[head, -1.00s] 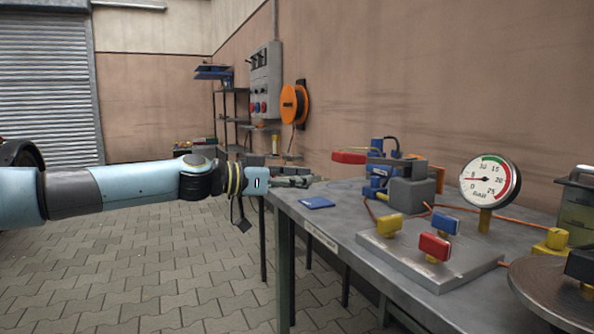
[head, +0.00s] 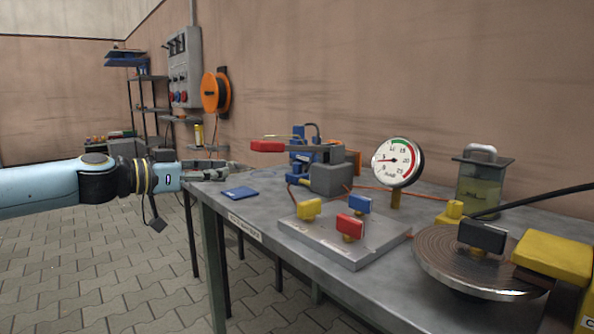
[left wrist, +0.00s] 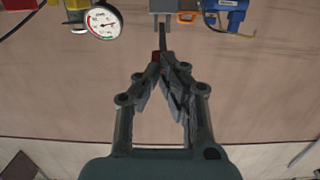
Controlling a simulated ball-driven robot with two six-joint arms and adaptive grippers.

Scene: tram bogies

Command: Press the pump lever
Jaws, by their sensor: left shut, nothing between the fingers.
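The pump lever's red handle (head: 267,146) sticks out to the left of the blue pump (head: 303,160) and its grey block (head: 331,176) on the workbench. My left gripper (head: 222,170) is shut and empty above the far left end of the bench. It is left of the red handle and lower in the picture, apparently apart from it. In the left wrist view, the closed fingertips (left wrist: 164,58) overlap the red handle (left wrist: 155,56), which is mostly hidden behind them. Contact cannot be told there. My right gripper is not in view.
A pressure gauge (head: 397,161) stands behind a grey plate (head: 345,243) with yellow, red and blue knobs. A blue card (head: 240,194) lies near the gripper. A metal disc (head: 440,262), a yellow block (head: 555,256) and a fluid container (head: 481,185) are at the right.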

